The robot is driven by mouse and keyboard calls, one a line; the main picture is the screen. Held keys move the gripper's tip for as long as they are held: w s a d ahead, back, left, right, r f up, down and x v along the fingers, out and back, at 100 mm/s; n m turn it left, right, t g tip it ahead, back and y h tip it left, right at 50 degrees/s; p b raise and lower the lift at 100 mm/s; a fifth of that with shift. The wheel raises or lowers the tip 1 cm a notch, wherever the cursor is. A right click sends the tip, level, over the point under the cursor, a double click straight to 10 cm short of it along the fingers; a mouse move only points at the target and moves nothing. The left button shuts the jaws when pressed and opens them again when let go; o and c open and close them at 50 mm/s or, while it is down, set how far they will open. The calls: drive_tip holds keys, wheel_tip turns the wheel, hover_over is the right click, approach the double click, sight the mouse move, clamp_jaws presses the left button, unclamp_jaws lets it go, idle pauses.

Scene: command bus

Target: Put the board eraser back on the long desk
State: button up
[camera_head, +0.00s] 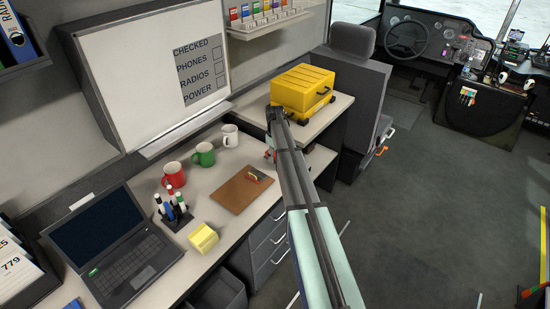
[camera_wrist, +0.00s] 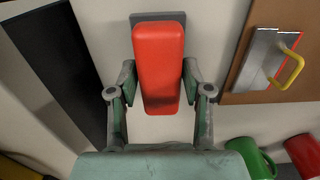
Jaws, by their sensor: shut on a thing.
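The board eraser (camera_wrist: 160,65) is a red block with a dark smudge and a grey layer at its far end. In the wrist view my gripper (camera_wrist: 159,82) has one finger on each side of it and is shut on it. Pale desk surface lies behind it; I cannot tell whether the eraser touches it. In the head view only a small red bit of the eraser (camera_head: 269,154) shows beside my arm, which hides most of the gripper. The long desk (camera_head: 150,205) runs along the wall below the whiteboard.
A clipboard (camera_head: 232,198) lies near the eraser. White, green (camera_head: 204,154) and red (camera_head: 174,175) mugs stand behind it. A pen holder (camera_head: 175,219), yellow block (camera_head: 203,238) and laptop (camera_head: 110,250) are to the left. A yellow case (camera_head: 302,90) stands beyond on a higher surface.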

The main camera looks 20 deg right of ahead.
drive_tip(key=shift+f, duration=1.05)
drive_tip(key=shift+f, duration=0.1)
drive_tip(key=o, duration=1)
wheel_tip(320, 180, up, 12)
drive_tip(key=b, duration=0.4)
